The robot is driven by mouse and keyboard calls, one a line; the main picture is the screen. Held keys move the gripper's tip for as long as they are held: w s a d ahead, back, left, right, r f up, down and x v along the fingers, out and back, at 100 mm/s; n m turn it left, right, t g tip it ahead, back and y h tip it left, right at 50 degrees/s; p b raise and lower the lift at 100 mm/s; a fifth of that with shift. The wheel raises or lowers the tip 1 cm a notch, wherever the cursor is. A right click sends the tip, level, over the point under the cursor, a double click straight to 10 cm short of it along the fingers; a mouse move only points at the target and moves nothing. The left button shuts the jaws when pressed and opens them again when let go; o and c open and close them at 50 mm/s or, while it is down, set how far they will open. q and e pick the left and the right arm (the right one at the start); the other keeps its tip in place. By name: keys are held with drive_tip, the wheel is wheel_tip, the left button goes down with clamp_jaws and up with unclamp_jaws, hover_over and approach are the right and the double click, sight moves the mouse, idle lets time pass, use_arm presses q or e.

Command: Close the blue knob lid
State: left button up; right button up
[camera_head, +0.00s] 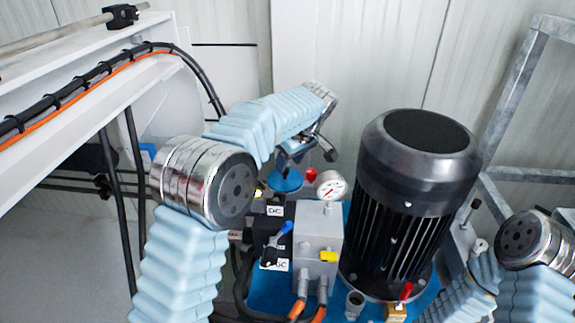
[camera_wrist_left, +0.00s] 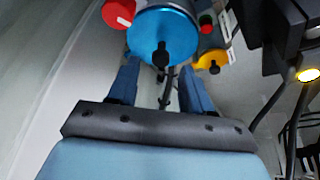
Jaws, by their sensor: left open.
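The blue round lid (camera_head: 286,183) sits on the pump unit, just below my left gripper (camera_head: 298,154) in the head view. In the left wrist view the lid is a blue disc (camera_wrist_left: 160,27) with a black knob (camera_wrist_left: 162,54) on its face. My left gripper (camera_wrist_left: 160,76) is open, its two blue fingers apart, with the disc just beyond the fingertips. I cannot tell whether the fingers touch the lid, or how far it is turned. My right arm shows at the right edge of the head view; its gripper is out of view.
A large black motor (camera_head: 415,190) stands right of the lid. A pressure gauge (camera_head: 331,187) and grey block (camera_head: 318,240) are close by, with a blue lever (camera_head: 284,229) in front. In the wrist view, a red knob (camera_wrist_left: 118,13) and yellow part (camera_wrist_left: 211,62) flank the disc.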

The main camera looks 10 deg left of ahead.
use_arm(q)
drive_tip(key=p+v, duration=0.1)
drive_tip(key=v, duration=0.9)
drive_tip(key=shift+d+r, duration=0.2)
drive_tip(key=shift+r, duration=0.15)
drive_tip(key=shift+s, duration=0.1)
